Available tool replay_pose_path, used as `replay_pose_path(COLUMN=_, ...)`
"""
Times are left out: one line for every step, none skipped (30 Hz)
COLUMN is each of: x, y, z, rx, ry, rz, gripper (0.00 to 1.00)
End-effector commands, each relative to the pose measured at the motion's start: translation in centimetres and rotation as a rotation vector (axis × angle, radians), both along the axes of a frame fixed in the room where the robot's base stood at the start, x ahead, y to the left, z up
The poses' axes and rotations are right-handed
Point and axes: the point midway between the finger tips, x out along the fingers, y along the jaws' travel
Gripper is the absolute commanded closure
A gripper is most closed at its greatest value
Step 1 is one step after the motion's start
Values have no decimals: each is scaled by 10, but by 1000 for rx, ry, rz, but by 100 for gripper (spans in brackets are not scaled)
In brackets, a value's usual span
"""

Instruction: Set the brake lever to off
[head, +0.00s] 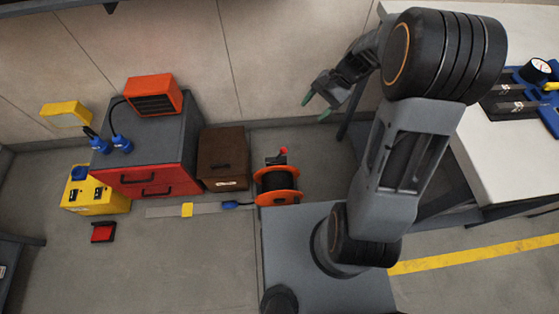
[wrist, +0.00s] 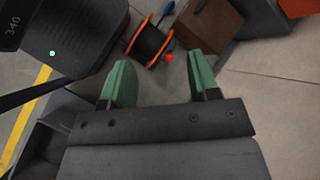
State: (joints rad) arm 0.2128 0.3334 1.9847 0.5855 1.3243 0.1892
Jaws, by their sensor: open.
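A cable reel (head: 278,198) with orange flanges and a dark drum stands on the floor in the head view. A short dark lever with a red knob (head: 283,151) sticks up at its back; it looks like the brake lever, but no on or off marking is legible. In the wrist view the reel (wrist: 150,42) is at the upper middle, with the red knob (wrist: 169,57) beside its lower right edge, seen between my fingers. My gripper (head: 316,106) has green fingertips and is open and empty, apart from the reel and the knob. It also shows in the wrist view (wrist: 160,68).
A brown box (head: 223,160) stands just left of the reel, beside a red-fronted drawer cabinet (head: 150,183) carrying an orange heater-like unit (head: 154,97). A blue-ended cable (head: 236,205) lies left of the reel. A white workbench (head: 495,150) stands at the right.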

Motion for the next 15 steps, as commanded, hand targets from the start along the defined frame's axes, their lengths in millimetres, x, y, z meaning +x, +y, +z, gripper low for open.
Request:
replay_pose_path(x=13, y=-3, z=-60, rx=72, ry=86, rz=-64, gripper=44)
replay_pose_path(x=20, y=-4, z=-80, rx=116, ry=129, rz=-99, gripper=44)
replay_pose_path(x=28, y=-6, z=-107, rx=174, ry=186, rz=-148, gripper=44)
replay_pose_path(x=34, y=-8, z=-126, rx=217, ry=225, rz=-181, gripper=44)
replay_pose_path(x=40, y=-10, z=-145, rx=259, ry=264, rz=-216, gripper=44)
replay_pose_path(x=46, y=-13, z=-169, rx=312, ry=312, rz=-257, gripper=44)
replay_pose_path(x=50, y=-16, z=-188, rx=353, ry=344, rz=-288, gripper=44)
replay_pose_path(x=55, y=-18, z=-204, rx=390, ry=374, rz=-317, gripper=44)
replay_pose_path(x=59, y=-22, z=-226, rx=438, ry=412, rz=-353, gripper=44)
replay_pose_path(x=62, y=-24, z=-241, rx=474, ry=439, rz=-378, gripper=44)
replay_pose_path(x=64, y=-27, z=-256, rx=505, ry=462, rz=-402, gripper=44)
replay_pose_path(x=67, y=-30, z=-274, rx=546, ry=491, rz=-431, gripper=44)
replay_pose_path(x=69, y=-32, z=-286, rx=575, ry=510, rz=-450, gripper=44)
replay_pose_path(x=70, y=-34, z=-297, rx=600, ry=526, rz=-467, gripper=44)
replay_pose_path(x=71, y=-36, z=-310, rx=631, ry=548, rz=-488, gripper=44)
